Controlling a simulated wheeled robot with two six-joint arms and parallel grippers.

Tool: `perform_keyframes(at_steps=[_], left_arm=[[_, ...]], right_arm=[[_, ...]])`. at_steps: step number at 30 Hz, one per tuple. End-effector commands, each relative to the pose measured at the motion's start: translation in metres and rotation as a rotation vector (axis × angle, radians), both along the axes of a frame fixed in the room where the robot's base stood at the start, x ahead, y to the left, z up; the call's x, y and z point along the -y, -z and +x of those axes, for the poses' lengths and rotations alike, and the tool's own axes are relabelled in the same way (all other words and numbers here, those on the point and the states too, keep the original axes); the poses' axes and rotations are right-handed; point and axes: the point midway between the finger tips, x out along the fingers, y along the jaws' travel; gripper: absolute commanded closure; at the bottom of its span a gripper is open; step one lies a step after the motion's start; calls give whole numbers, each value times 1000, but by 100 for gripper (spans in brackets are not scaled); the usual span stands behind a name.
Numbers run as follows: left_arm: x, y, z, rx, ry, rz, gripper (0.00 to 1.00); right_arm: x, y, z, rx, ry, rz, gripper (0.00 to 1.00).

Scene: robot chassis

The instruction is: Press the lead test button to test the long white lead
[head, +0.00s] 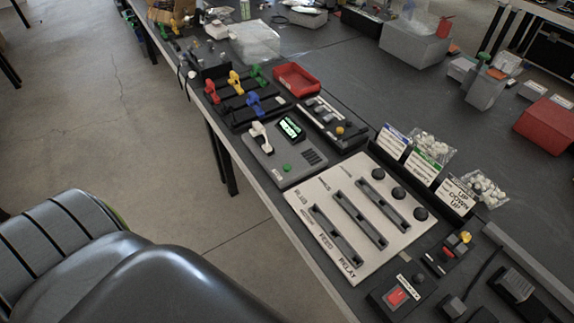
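A grey tester box (285,160) sits on the dark bench near its front edge. A small round green button (287,167) is on its top, towards the front. A lit green display (291,128) is at its back; I cannot read its text surely. A white plug-like piece (261,137) stands at the tester's left side; I cannot tell whether it is an end of the long white lead. No long white cable shows clearly. Neither of my grippers is in view, and nothing covers the green button.
Behind the tester is a black rack (231,109) with red, yellow, green and blue pieces. A red tray (297,80) is beyond it. A pale slotted panel (323,250) lies in front, with a red switch (397,296) nearby. A large shiny dark shape (150,280) fills the lower left.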

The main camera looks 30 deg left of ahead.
Motion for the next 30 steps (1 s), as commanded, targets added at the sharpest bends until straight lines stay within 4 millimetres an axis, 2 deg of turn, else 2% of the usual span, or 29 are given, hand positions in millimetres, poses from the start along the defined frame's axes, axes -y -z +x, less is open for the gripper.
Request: perform_keyframes(at_steps=[2, 13, 30], left_arm=[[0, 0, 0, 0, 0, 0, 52], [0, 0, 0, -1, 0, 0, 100], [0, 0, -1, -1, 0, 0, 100]], right_arm=[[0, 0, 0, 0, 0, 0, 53], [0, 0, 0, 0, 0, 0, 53], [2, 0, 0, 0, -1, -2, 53]])
